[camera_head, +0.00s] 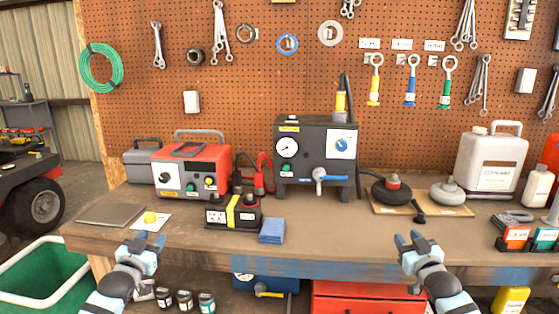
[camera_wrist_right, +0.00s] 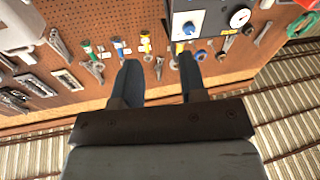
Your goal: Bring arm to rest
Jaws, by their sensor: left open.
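My left gripper (camera_head: 150,239) is open and empty. It is in front of the workbench's front edge, at the left, below a yellow button on a white card (camera_head: 151,219). My right gripper (camera_head: 409,240) is also in front of the bench edge, further right, below a small black tool (camera_head: 418,212). In the right wrist view its two fingers (camera_wrist_right: 160,68) stand apart with nothing between them. Neither gripper appears to touch anything.
The workbench (camera_head: 340,226) holds a red-and-grey power unit (camera_head: 190,168), a battery (camera_head: 233,211), a blue cloth (camera_head: 271,231), a dark gauge box (camera_head: 315,150) and a coolant jug (camera_head: 491,158). A green bin (camera_head: 45,270) stands at the left. Tools hang on the pegboard (camera_head: 250,80).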

